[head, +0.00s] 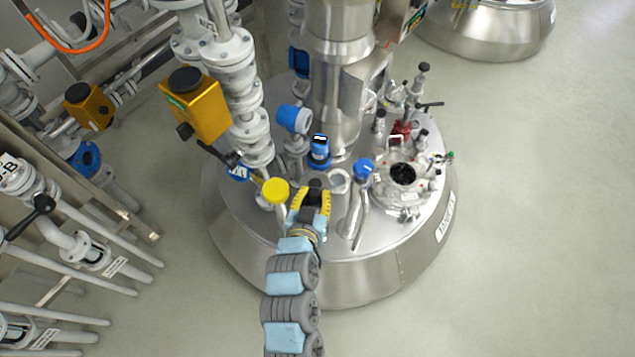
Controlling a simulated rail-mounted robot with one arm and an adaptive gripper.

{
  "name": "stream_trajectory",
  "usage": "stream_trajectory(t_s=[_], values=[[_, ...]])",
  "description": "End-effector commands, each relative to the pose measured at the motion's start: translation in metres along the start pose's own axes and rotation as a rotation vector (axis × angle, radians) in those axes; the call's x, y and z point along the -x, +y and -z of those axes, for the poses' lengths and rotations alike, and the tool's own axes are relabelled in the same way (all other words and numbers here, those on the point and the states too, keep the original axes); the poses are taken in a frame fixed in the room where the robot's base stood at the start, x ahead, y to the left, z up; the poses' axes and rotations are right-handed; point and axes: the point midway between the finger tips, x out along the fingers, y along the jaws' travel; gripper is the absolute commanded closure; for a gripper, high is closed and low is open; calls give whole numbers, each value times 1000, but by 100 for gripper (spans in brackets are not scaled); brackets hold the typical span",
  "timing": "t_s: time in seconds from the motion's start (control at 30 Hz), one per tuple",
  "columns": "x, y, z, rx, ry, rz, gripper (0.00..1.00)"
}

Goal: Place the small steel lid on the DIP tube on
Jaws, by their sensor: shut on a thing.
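My gripper (314,190) is over the top of the steel reactor vessel (290,250), its yellow-padded fingers closed around a small dark piece. This appears to be the knob of the small steel lid, whose plate is largely hidden by the fingers. A pale round steel ring or opening (340,181) is just right of my fingertips. It may be the DIP tube's mouth, but no label is readable there. I cannot tell whether the held piece touches anything below.
A yellow-capped pipe (275,191) stands close left of my gripper. A blue-capped pipe (363,168) rises to the right. A thick steel column (335,95) stands behind. White flanged piping (240,95) crowds the left.

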Motion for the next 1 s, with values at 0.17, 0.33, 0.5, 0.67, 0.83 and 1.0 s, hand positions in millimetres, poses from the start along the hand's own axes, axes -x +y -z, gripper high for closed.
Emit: stream_trajectory(t_s=[0.17,0.33,0.5,0.67,0.83,1.0], values=[[-16,-2,-5,1,1,-2,100],[-36,-6,-1,0,0,-2,100],[-62,-11,-2,0,-1,-2,100],[-85,-15,-15,2,-4,-2,100],[-107,-18,-29,2,-6,-3,100],[-122,-21,-34,0,1,-1,100]])
